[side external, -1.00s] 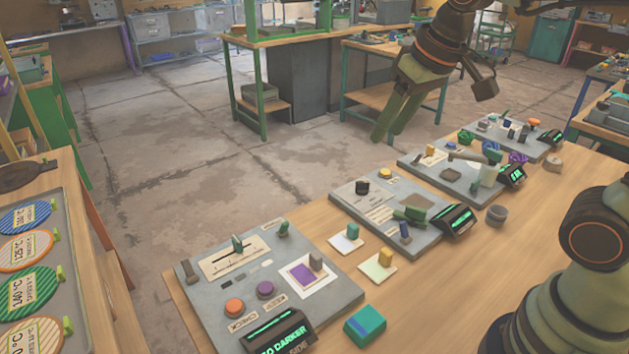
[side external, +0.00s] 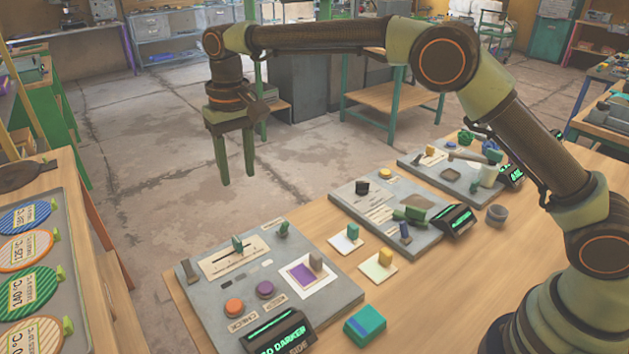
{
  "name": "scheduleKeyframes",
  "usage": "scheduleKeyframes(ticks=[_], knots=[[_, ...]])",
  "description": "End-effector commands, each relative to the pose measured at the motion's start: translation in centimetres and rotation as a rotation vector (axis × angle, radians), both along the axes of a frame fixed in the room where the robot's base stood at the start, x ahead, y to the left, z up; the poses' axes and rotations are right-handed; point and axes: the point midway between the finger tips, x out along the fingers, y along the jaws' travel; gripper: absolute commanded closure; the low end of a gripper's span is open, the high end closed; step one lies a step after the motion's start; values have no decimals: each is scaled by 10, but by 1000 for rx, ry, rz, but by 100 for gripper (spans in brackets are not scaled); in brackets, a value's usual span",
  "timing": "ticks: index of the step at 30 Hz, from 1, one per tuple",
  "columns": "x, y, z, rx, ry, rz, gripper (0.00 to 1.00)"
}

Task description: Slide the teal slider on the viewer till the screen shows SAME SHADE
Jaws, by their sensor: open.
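The viewer (side external: 215,288) is a grey panel at the near left end of the table. Its teal slider (side external: 238,243) stands upright in a dark slot on a cream scale plate (side external: 230,257), around the middle of the slot. The viewer's dark screen (side external: 281,335) shows green text that reads in part "GO DARKER" and "SIDE"; the rest is cut off or too small. My gripper (side external: 236,182) is open and empty, pointing down, with its fingertips higher in the picture than the slider and apart from it.
White and yellow cards (side external: 379,265) and a teal block (side external: 365,324) lie to the right. Other panels (side external: 385,205) stand behind.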

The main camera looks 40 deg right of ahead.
Motion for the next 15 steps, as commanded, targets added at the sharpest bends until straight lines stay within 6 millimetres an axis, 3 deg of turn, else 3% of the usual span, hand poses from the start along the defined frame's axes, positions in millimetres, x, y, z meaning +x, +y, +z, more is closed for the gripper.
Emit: scheduleKeyframes(ticks=[1, 6, 15], knots=[[2, 8, -12, -5, 13, 2, 52], [3, 23, -30, -15, 37, 0, 52], [2, 25, -56, -19, 44, -1, 52]])
